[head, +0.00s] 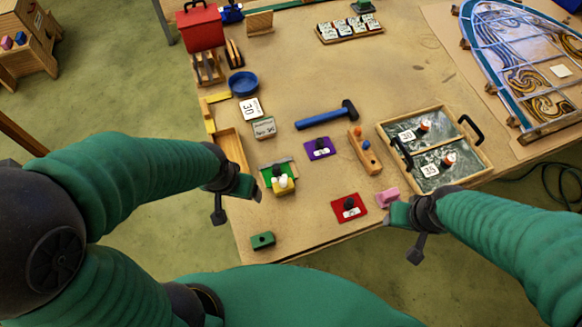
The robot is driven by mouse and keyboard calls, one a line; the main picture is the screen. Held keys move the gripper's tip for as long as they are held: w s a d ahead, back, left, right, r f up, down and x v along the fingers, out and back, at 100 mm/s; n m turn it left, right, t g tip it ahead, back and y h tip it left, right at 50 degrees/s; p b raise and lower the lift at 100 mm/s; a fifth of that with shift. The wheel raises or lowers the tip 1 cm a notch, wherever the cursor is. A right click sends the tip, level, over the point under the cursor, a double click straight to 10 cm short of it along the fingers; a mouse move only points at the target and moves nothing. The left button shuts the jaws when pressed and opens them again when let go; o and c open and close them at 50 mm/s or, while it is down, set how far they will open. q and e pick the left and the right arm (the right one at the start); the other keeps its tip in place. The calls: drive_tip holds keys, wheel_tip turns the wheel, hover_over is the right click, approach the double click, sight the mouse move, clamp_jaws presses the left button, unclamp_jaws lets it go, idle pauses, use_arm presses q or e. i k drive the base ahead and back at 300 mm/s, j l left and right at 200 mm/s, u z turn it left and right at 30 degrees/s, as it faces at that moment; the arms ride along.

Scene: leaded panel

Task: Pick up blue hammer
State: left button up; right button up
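The blue hammer (322,119) lies flat near the middle of the table. Its blue handle points left and its dark head is at the right end. Nothing covers it. My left gripper (237,205) is at the table's left front part, left of and nearer than the hammer, apart from it. Its fingers look spread, with nothing between them. My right gripper (404,235) is at the front edge, right of and nearer than the hammer. Its fingers also look spread and empty.
A purple square (319,148) lies just below the handle. A handled tray (472,172) is at the right, a blue bowl (243,84) at the left. The table behind the hammer is clear.

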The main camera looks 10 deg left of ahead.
sight(348, 109)
drive_tip(key=i+l+u, duration=0.35)
drive_tip(key=l+u, duration=0.2)
drive_tip(key=l, duration=0.2)
drive_tip(key=i+l+u, duration=0.1)
drive_tip(key=l+u, duration=0.15)
drive_tip(key=l, duration=0.2)
drive_tip(key=i+l+u, duration=0.1)
drive_tip(key=l+u, duration=0.15)
drive_tip(key=l, duration=0.2)
